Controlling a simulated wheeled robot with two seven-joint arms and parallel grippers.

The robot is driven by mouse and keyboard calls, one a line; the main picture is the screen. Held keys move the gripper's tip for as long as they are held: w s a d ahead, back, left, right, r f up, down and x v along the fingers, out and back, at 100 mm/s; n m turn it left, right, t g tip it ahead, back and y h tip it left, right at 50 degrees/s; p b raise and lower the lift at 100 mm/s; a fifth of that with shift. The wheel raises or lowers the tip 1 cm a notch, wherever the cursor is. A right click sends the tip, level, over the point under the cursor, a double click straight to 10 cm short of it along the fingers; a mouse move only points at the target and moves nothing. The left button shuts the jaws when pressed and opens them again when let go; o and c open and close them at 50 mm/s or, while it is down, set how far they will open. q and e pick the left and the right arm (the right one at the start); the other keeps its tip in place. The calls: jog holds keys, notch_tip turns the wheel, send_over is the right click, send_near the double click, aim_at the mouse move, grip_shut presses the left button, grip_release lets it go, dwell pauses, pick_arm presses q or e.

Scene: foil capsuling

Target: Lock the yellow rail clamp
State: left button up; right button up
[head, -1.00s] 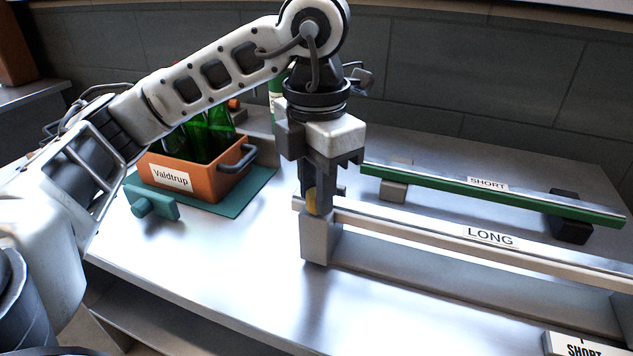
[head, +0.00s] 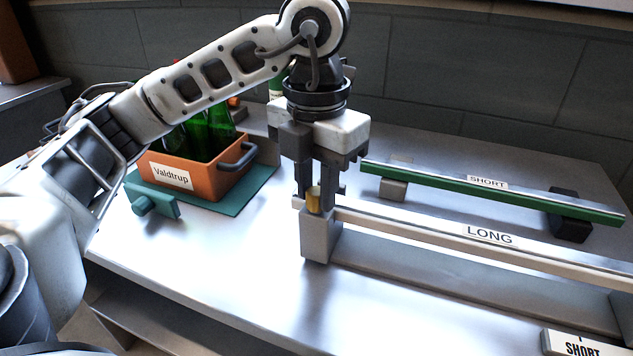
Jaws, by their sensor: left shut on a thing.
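The yellow rail clamp (head: 314,200) is a small yellow piece at the left end of the LONG rail (head: 430,224), on top of a grey end block (head: 318,240). My left gripper (head: 318,192) points straight down over it, its dark fingers on either side, shut on the clamp. The fingers hide part of the clamp, so I cannot tell its exact setting. My right gripper is not in view.
A green SHORT rail (head: 520,196) runs behind on grey and black blocks. An orange Valdtrup crate (head: 209,185) of green bottles stands on a teal mat (head: 255,190) at left. A SHORT sign (head: 580,345) is front right. The front left tabletop is clear.

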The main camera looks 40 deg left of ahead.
aim_at(316, 191)
pick_arm(q)
jog(key=o, duration=1)
notch_tip(316, 191, up, 16)
jog(key=p, duration=0.5)
jog(key=shift+p, duration=0.35)
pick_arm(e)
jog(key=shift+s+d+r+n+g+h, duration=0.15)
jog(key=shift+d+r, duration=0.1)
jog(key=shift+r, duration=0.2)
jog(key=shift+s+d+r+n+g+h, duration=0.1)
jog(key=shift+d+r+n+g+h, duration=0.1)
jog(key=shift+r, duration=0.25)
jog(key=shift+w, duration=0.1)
